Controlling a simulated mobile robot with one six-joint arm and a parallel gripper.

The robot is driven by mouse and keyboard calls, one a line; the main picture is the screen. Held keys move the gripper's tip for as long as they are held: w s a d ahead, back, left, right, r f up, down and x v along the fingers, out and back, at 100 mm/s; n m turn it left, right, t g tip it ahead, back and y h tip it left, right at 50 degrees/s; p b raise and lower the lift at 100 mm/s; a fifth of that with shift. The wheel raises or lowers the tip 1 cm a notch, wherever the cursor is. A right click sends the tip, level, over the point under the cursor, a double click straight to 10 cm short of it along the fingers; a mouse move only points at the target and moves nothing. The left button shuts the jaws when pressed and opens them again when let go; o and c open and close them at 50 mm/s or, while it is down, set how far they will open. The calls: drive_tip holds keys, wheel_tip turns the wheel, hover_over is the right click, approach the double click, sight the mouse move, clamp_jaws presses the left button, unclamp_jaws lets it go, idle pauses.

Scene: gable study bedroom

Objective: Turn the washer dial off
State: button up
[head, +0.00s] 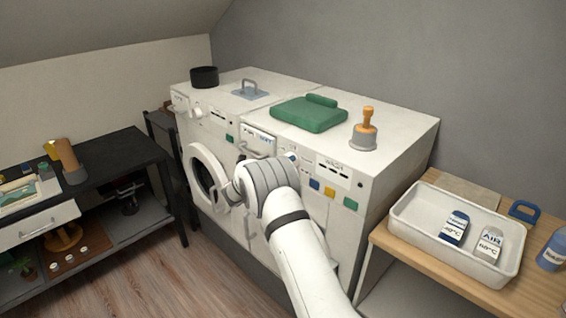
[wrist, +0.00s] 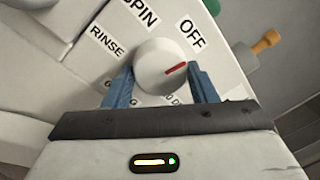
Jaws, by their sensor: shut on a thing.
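The washer dial (wrist: 152,62) is a round white knob with a red mark, in the middle of the wrist view. The mark points right and slightly up, below the direction of the OFF label (wrist: 191,32). RINSE and SPIN labels lie to the dial's upper left; lower labels are partly hidden by my fingers. My gripper (wrist: 161,78) is shut on the dial, one blue finger on each side. In the head view my arm reaches the front panel of the right-hand white machine (head: 395,150), and hides most of the dial and gripper.
A left-hand white machine with an open round door (head: 204,176) adjoins it. A white tray (head: 412,232) with two cartons is on the wooden table at right. A black shelf unit (head: 113,158) stands at left.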

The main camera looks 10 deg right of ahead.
drive_tip(key=shift+s+d+f+n+p, duration=0.15)
drive_tip(key=shift+n+p, duration=0.25)
drive_tip(key=shift+n, duration=0.6)
drive_tip(key=o, duration=0.8)
drive_tip(key=shift+d, duration=0.15)
drive_tip(key=shift+c, duration=0.2)
drive_tip(key=shift+o, duration=1.1)
drive_tip(key=b+v, duration=0.2)
drive_tip(key=v, duration=0.6)
